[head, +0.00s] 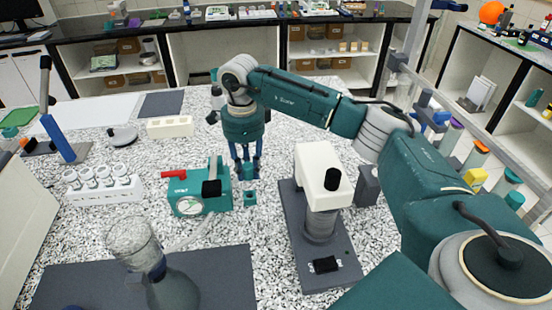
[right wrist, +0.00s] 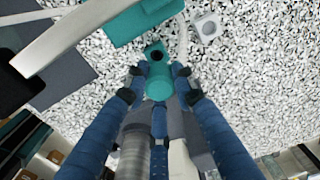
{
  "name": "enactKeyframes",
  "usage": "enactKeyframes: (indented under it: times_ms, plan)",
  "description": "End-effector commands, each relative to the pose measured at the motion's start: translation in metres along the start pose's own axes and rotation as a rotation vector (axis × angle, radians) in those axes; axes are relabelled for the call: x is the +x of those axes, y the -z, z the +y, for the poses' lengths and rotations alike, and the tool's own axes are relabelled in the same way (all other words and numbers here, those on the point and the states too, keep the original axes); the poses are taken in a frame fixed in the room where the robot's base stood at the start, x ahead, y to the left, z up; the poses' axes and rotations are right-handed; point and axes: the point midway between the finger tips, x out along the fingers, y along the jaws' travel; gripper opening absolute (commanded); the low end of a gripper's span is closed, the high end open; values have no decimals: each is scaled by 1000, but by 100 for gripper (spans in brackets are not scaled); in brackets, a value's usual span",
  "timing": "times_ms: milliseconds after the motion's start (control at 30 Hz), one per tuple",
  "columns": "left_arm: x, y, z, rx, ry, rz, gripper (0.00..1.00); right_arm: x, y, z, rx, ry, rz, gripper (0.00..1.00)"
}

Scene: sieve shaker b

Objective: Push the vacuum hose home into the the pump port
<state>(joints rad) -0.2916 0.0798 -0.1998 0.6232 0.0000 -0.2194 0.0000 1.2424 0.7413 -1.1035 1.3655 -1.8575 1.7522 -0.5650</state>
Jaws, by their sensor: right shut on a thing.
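The teal pump (head: 200,190) with a round gauge and a red handle stands on the speckled bench in the head view. My right gripper (head: 246,176) points down just right of it. In the right wrist view the right gripper (right wrist: 158,72) is shut on a teal piece (right wrist: 158,85) with a dark round opening. A small teal block (head: 250,198) shows below the fingers in the head view. A pale curved tube (right wrist: 182,42), perhaps the hose, passes near the teal piece. I cannot tell where its end sits or which opening is the port. My left gripper is out of view.
A grey-based instrument with a white head (head: 320,168) stands close right of the gripper. A clear flask (head: 170,285) stands at the front on a dark mat (head: 80,285). A white rack (head: 105,192) holds several small vessels at left. Bench behind the pump is partly free.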

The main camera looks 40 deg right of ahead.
Motion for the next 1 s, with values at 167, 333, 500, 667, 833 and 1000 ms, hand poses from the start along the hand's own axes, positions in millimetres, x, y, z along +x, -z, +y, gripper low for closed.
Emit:
enactKeyframes:
  times_ms: [167,333,500,667,833,1000]
  plan:
    - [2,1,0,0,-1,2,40,-1,-10,6,-13,4,-2,0]
    - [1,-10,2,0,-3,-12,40,-1,-9,6,-12,3,-2,0]
    - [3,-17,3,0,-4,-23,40,1,-9,5,-12,3,-2,0]
    - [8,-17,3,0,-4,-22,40,8,-9,5,-12,3,-2,0]
    - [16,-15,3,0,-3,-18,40,22,-9,6,-12,3,-1,0]
    - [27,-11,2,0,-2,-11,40,40,-9,6,-12,2,0,0]
